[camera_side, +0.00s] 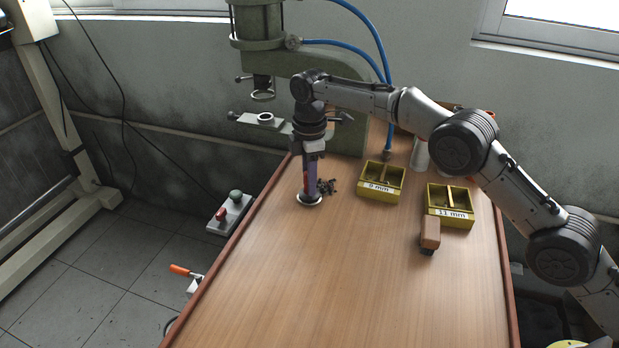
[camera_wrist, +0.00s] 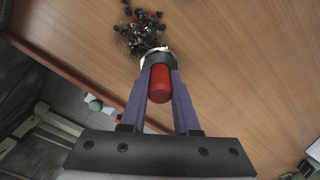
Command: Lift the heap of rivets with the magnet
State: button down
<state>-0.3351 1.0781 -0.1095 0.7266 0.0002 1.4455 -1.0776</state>
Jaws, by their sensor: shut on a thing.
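The magnet has a red handle (camera_wrist: 160,83) and a pale round base (camera_side: 310,199). My gripper (camera_side: 309,181), with purple fingers, points straight down at the far left of the table and is shut on the magnet; it also shows in the wrist view (camera_wrist: 160,66). The base is at or very near the table top; I cannot tell if it touches. The heap of rivets (camera_side: 327,187), small dark and a few red pieces, lies just right of the magnet in the side view. In the wrist view the heap (camera_wrist: 143,32) is just beyond the base, whose edge is close to the nearest rivets.
Two yellow bins stand to the right, one marked 9 mm (camera_side: 381,190) and one 11 mm (camera_side: 450,215). A brown wooden-backed block (camera_side: 430,233) lies before the second. A green press (camera_side: 300,70) stands behind. The front of the wooden table (camera_side: 340,290) is clear.

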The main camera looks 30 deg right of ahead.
dwell(0.4)
jog(key=shift+r, duration=3.5)
